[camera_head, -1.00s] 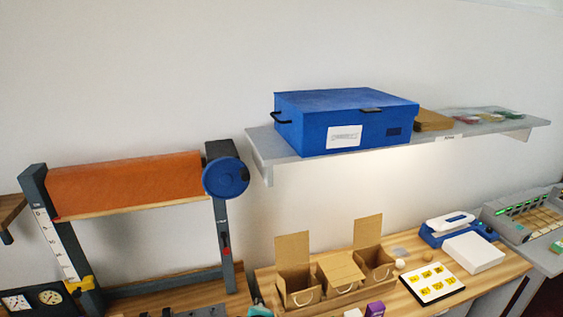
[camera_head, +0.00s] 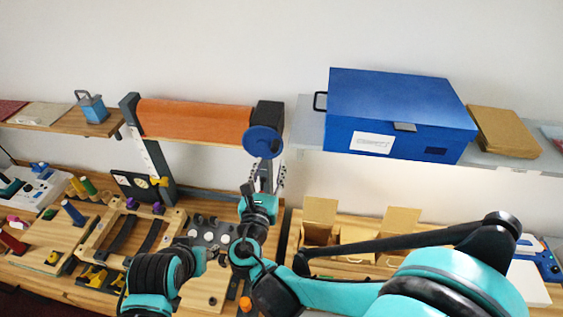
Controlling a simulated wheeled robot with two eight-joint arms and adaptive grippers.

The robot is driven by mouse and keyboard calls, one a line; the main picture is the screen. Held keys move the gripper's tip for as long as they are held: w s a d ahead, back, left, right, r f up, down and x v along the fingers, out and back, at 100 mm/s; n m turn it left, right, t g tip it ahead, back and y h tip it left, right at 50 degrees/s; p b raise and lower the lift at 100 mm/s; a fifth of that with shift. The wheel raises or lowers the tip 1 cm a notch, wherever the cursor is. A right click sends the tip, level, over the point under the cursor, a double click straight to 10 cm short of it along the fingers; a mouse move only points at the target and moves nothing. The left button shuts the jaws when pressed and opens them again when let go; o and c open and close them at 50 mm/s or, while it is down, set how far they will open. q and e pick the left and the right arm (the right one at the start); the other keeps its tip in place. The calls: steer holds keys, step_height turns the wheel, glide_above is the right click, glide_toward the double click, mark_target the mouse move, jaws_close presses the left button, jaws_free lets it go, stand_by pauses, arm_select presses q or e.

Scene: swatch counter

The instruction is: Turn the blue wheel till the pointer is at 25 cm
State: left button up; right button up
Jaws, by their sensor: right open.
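The blue wheel (camera_head: 262,142) is a round disc at the right end of the orange roll (camera_head: 195,120). A white scale strip (camera_head: 152,158) runs down the stand's left post. A yellow pointer (camera_head: 160,181) sits near the strip's lower end; the numbers are too small to read. My right gripper (camera_head: 267,177) is open and empty just below the wheel, its fingers pointing up towards it. I cannot tell whether they touch the wheel.
A blue box (camera_head: 395,115) stands on the grey shelf (camera_head: 305,135) right of the wheel. Open cardboard boxes (camera_head: 320,212) are on the counter below. A wooden frame (camera_head: 90,248) and several small tools crowd the lower left. The wall above the roll is clear.

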mark_target(274, 152)
steer(key=w, duration=0.3)
steer(key=w+d, duration=0.1)
steer(key=w, duration=0.2)
steer(key=shift+w+d+f, duration=0.15)
steer(key=shift+w, duration=0.65)
steer(key=shift+b, duration=0.3)
steer(key=c, duration=0.9)
